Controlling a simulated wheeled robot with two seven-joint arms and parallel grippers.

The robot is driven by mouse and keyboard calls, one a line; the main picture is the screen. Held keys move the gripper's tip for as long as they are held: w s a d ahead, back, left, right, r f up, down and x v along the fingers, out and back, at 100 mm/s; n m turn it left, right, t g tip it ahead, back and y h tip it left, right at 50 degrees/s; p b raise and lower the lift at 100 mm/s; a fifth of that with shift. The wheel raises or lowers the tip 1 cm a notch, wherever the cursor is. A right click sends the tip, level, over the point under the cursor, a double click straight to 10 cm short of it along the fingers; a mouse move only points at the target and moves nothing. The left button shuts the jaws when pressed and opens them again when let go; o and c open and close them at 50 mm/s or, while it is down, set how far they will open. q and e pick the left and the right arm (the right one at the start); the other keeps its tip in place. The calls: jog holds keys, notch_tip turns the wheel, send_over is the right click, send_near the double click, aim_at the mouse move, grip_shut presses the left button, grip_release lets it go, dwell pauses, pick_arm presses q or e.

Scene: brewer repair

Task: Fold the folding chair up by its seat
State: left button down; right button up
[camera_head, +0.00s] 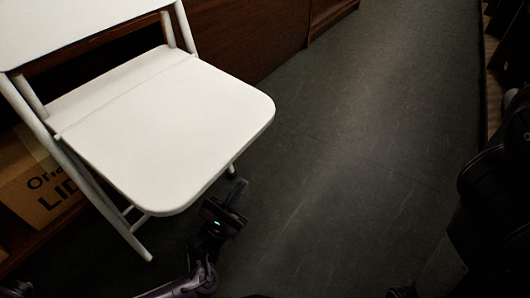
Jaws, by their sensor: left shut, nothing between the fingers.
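A white folding chair stands unfolded at the left in the head view, its flat seat (165,125) lowered and roughly level. Its backrest (75,22) is at the upper left, cut off by the picture's edge. Its legs reach down to the dark floor. My left gripper (238,190) is shut and empty, just beyond the seat's front edge at the lower middle. It looks lower than the seat; I cannot tell whether it touches the chair. My right gripper is not visible; only dark parts of my right arm show at the right edge.
A cardboard box (45,185) with printed letters is behind the chair's legs at the left. A dark reddish wooden cabinet front (250,35) runs behind the chair. The dark floor (350,150) to the right of the chair is clear.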

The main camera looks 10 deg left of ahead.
pick_arm(q)
jog(key=s+r+p+x, duration=0.2)
jog(key=p+x, duration=0.2)
jog(key=x, duration=0.8)
jog(key=shift+a+r+p, duration=0.15)
jog(key=shift+r+p, duration=0.1)
jog(key=shift+p, duration=0.05)
jog(key=shift+r, duration=0.1)
